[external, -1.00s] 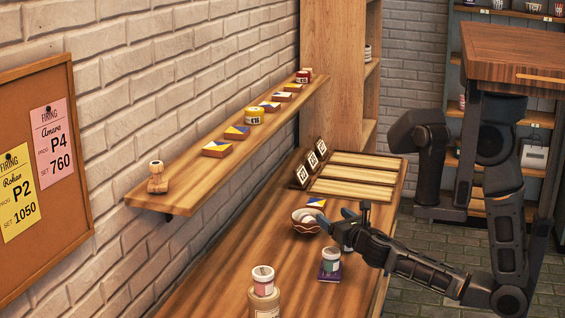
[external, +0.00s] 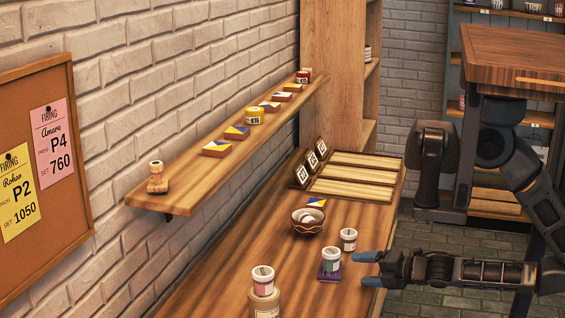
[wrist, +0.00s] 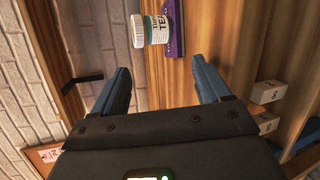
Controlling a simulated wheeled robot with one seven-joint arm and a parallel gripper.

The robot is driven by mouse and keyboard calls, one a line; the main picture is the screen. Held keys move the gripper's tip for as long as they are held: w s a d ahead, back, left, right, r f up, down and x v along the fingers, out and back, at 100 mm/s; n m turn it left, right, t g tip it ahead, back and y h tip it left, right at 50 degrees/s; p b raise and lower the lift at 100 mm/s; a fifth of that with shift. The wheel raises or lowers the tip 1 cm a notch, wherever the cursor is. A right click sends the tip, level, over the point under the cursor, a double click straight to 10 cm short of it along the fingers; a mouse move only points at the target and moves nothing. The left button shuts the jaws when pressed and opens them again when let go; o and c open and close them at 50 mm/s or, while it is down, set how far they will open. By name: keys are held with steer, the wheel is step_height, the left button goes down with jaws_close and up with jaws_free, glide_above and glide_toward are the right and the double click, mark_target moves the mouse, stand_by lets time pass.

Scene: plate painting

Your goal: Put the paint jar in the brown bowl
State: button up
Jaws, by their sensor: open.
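The brown bowl (external: 308,229) stands on the wooden bench, with pale contents or a pale pattern inside. Several jars could be the paint jar. One white-lidded jar with a teal-edged label (external: 330,258) stands on a purple block (external: 329,276), in front of the bowl. A similar jar (external: 348,238) stands right of the bowl. Another (external: 263,279) sits on a larger jar. My gripper (external: 368,269) is open and empty, just right of the purple block. In the wrist view, the teal-labelled jar (wrist: 158,30) and purple block (wrist: 175,28) show beyond my open fingers (wrist: 160,76).
A larger tan jar (external: 265,303) stands at the front of the bench. Wooden panels (external: 352,177) and small framed signs (external: 312,160) are at the far end. A wall shelf (external: 190,176) holds tiles and jars. Bench wood between bowl and front jars is clear.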

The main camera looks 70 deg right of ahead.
steer(key=s+a+r+m+y, duration=0.2)
steer(key=s+a+r+m, duration=0.1)
steer(key=s+m, duration=0.3)
steer(key=s+a+r+m+y, duration=0.2)
steer(key=s+a+r+m, duration=0.2)
steer(key=s+m, duration=0.3)
steer(key=m, duration=0.4)
steer(key=shift+a+r+t, duration=0.25)
steer(key=shift+r+t, duration=0.05)
steer(key=shift+t, duration=0.1)
